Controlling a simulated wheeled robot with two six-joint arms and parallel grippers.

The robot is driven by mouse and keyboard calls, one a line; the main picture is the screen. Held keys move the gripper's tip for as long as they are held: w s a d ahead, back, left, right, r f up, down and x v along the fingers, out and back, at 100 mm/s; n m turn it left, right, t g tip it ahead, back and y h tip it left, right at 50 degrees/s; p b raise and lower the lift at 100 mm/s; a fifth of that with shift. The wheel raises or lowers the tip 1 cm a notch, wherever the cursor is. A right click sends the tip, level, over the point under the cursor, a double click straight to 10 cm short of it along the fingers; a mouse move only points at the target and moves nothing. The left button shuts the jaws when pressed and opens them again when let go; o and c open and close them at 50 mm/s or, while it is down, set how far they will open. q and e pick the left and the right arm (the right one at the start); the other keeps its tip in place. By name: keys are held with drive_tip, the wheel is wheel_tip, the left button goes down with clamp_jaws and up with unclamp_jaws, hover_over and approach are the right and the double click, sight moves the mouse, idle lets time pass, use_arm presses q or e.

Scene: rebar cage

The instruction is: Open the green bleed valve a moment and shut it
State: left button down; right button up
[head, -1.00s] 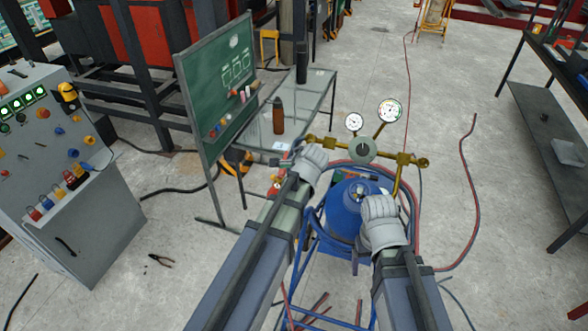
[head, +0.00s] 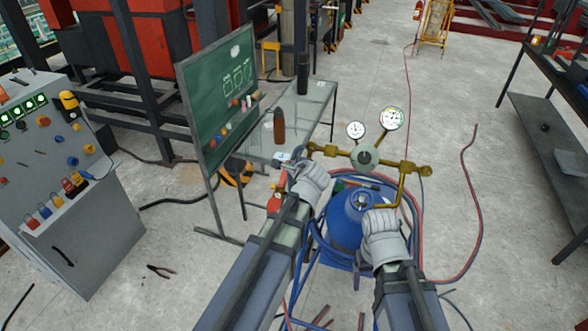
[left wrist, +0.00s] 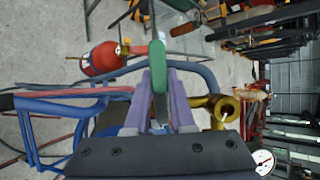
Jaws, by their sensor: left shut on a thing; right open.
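The green bleed valve handle (left wrist: 158,66) stands upright between the purple fingers of my left gripper (left wrist: 158,85) in the left wrist view. The fingers are shut on it. In the head view my left gripper (head: 290,163) is at the left end of the brass manifold (head: 326,149) and hides the handle. A brass fitting (left wrist: 226,109) shows right of the fingers in the wrist view. My right gripper (head: 361,203) is open and empty above the blue cylinder (head: 345,228), below the manifold. Two round gauges (head: 355,130) (head: 393,118) stand on the manifold.
A red bottle (left wrist: 101,59) and blue frame tubes (left wrist: 40,106) are near the left gripper. A glass table (head: 310,105) and a green board (head: 222,95) stand behind left. A control cabinet (head: 85,235) is at left. Red and blue hoses (head: 470,190) lie on the floor at right.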

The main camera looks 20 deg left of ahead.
use_arm(q)
drive_tip(key=c, duration=0.8)
unclamp_jaws()
drive_tip(key=shift+o, duration=0.2)
drive_tip(key=shift+s, duration=0.1)
drive_tip(key=p+v, duration=0.4)
drive_tip(key=v, duration=0.3)
drive_tip(key=shift+s+r, duration=0.2)
drive_tip(key=shift+d, duration=0.15)
